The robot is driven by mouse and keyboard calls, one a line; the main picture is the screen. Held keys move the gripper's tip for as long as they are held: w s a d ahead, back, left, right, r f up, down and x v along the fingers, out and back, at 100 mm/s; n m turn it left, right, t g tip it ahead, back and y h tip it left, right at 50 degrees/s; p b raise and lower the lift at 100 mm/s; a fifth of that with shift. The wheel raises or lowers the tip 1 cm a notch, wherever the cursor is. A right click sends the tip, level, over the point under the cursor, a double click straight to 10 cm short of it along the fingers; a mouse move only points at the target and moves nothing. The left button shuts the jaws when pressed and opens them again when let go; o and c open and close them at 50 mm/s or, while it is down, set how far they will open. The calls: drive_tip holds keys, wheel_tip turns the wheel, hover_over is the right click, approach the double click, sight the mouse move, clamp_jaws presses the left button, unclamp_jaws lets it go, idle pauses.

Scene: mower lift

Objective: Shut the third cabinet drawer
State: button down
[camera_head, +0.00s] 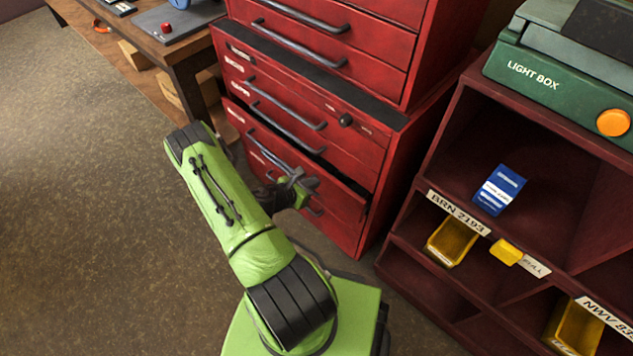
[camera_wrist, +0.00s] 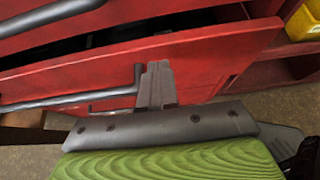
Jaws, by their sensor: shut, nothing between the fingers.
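The red cabinet (camera_head: 375,150) stands in the middle of the head view. One lower drawer (camera_head: 338,192) stands partly out, with a dark gap along its top edge. In the wrist view its red front (camera_wrist: 215,52) crosses the picture, with a dark grey bar handle (camera_wrist: 70,99) on it. My gripper (camera_head: 298,182) is shut and empty in front of this drawer. In the wrist view the closed fingers (camera_wrist: 157,80) lie close against the drawer front, just right of the handle's end. Whether they touch it I cannot tell. My arm and gripper hide part of the drawer front.
A dark red shelf unit (camera_head: 420,250) with yellow bins (camera_head: 452,243) and a green light box (camera_head: 560,85) stands close on the right. A wooden workbench (camera_head: 165,45) is at the upper left. The carpeted floor (camera_head: 80,200) on the left is clear.

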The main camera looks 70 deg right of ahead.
drive_tip(key=shift+s+d, duration=0.25)
drive_tip(key=shift+d, duration=0.2)
drive_tip(key=shift+s+d, duration=0.2)
drive_tip(key=shift+d, duration=0.25)
